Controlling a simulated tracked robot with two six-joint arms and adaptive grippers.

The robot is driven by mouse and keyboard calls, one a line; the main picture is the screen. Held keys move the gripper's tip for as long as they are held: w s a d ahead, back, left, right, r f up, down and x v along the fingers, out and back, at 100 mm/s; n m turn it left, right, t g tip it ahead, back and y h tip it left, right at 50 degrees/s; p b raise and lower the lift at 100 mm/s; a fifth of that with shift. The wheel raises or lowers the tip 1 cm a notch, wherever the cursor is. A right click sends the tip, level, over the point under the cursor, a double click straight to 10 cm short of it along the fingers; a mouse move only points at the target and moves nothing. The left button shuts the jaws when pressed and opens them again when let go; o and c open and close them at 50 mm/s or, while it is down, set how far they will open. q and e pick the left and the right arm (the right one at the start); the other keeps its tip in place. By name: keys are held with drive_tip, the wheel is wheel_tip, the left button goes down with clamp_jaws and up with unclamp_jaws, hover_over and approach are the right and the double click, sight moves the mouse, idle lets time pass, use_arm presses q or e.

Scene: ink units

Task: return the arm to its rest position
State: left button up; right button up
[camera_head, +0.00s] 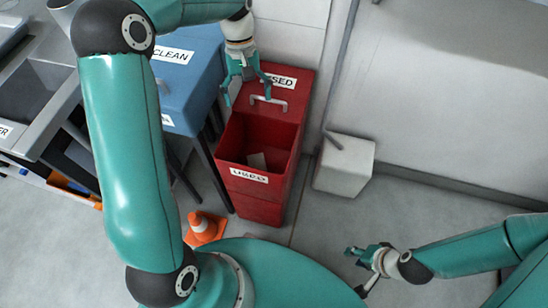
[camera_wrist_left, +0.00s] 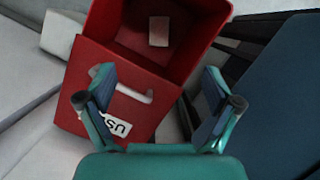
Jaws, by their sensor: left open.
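My left gripper (camera_head: 247,84) is open and empty, above the back left edge of the red bin marked "USED". In the left wrist view its two fingers (camera_wrist_left: 158,100) stand apart over the bin's handle side. The red bin (camera_head: 290,135) has an open compartment at the front and a pale handle on its top. A small pale block (camera_head: 257,160) lies inside the compartment; it also shows in the left wrist view (camera_wrist_left: 158,31). My right gripper (camera_head: 368,262) is low at the right, with nothing seen in it; its finger opening is unclear.
A blue cabinet marked "CLEAN" (camera_head: 195,85) stands left of the bin on dark legs. A white box (camera_head: 344,165) is right of the bin by the wall. An orange cone (camera_head: 205,228) stands on the floor. A metal sink bench (camera_head: 40,90) is at the far left.

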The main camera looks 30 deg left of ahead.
use_arm(q)
drive_tip(key=shift+w+a+r, duration=0.15)
drive_tip(key=shift+w+r, duration=0.05)
drive_tip(key=shift+r, duration=0.5)
